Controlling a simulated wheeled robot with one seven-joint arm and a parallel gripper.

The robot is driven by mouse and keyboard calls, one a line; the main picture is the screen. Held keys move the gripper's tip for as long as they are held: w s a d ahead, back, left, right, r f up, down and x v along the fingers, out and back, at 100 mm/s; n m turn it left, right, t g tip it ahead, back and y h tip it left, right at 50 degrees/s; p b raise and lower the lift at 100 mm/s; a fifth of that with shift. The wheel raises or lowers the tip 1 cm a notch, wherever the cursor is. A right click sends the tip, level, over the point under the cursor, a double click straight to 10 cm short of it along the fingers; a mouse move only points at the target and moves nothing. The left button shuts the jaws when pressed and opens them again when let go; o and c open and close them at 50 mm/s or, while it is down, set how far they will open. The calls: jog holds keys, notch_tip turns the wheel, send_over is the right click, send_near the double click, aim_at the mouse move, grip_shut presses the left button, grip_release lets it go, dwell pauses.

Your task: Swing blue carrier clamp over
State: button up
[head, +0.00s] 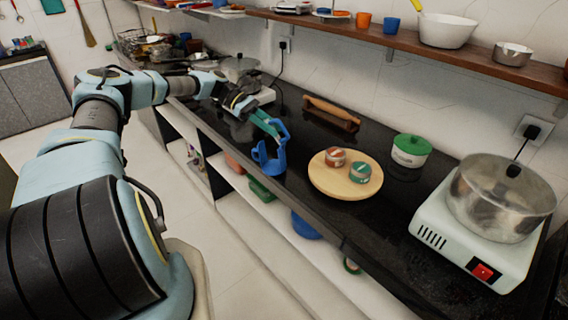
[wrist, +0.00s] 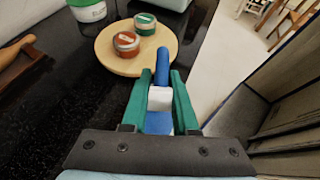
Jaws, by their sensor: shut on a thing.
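The blue carrier clamp (head: 268,158) hangs from my gripper (head: 272,126) at the counter's front edge in the head view. In the wrist view, the clamp's blue upper part (wrist: 162,68) shows between the two green fingers of my gripper (wrist: 162,78), with a white block lower between them. The fingers are shut on the clamp. The clamp is left of the round wooden board (head: 322,178) in the head view and apart from it. Two small tins, one red (head: 335,157) and one green (head: 360,172), sit on the board. The clamp's lower part is hidden in the wrist view.
A rolling pin (head: 331,110) lies against the wall side. A steel pot (head: 500,198) sits on a white hot plate (head: 462,252) at the right. Black counter between them is bare.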

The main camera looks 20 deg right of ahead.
jog(key=shift+w+a+f, duration=0.1)
jog(key=shift+a, duration=0.05)
jog(key=shift+w+a+f+g+h, duration=0.25)
jog(key=shift+w+f+g+h, duration=0.05)
jog(key=shift+g+h, duration=0.3)
jog(key=o, duration=1.1)
